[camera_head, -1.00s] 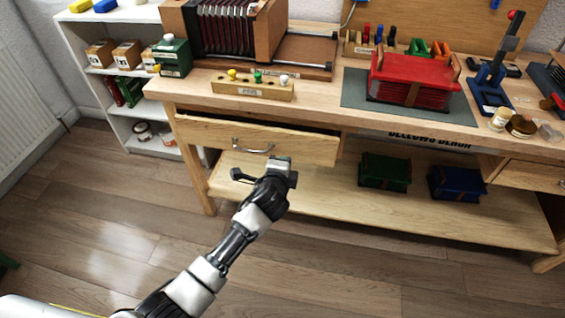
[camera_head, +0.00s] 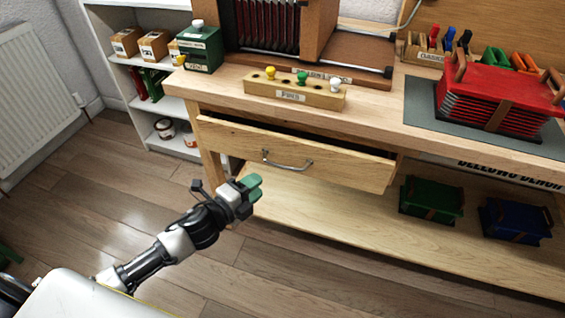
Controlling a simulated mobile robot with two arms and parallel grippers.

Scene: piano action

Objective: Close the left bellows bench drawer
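The left bellows bench drawer (camera_head: 225,137) is pulled partly out under the worktop. A dark gap shows above its wooden front, which carries a curved metal handle (camera_head: 288,163). My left gripper (camera_head: 254,187) is in front of and below the drawer, left of the handle in the picture. Its green fingertips lie close together with nothing seen between them, and it appears apart from the drawer. The inside of the drawer is mostly hidden. My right gripper is not in view.
The bench top (camera_head: 385,127) holds a peg block (camera_head: 292,92), a green box (camera_head: 200,50) and a red bellows (camera_head: 490,100). A green case (camera_head: 431,200) and a blue case (camera_head: 515,222) stand on the lower shelf (camera_head: 330,215). A white shelf unit (camera_head: 175,147) stands left.

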